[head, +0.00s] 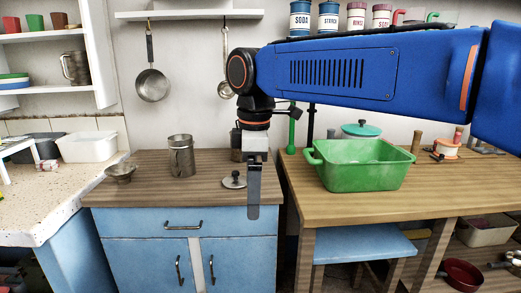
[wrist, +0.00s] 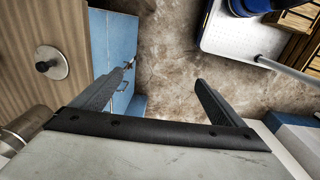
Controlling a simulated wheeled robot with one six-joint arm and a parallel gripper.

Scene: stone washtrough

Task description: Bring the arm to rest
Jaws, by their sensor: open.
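My blue arm (head: 370,68) reaches in from the right in the head view, level, with its wrist bent down. My gripper (head: 254,208) points down at the front edge of the wooden-topped cabinet, seen side-on there. In the wrist view, its two dark fingers (wrist: 159,78) stand wide apart with nothing between them. Below them are the blue cabinet front and the stone-patterned floor. The fingers hold nothing.
A lid with a dark knob (head: 233,180) lies on the cabinet top (head: 140,190) just left of my gripper. A metal canister (head: 181,156) stands farther left. A green basin (head: 362,166) sits on the right-hand table (head: 430,200). Pans hang behind.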

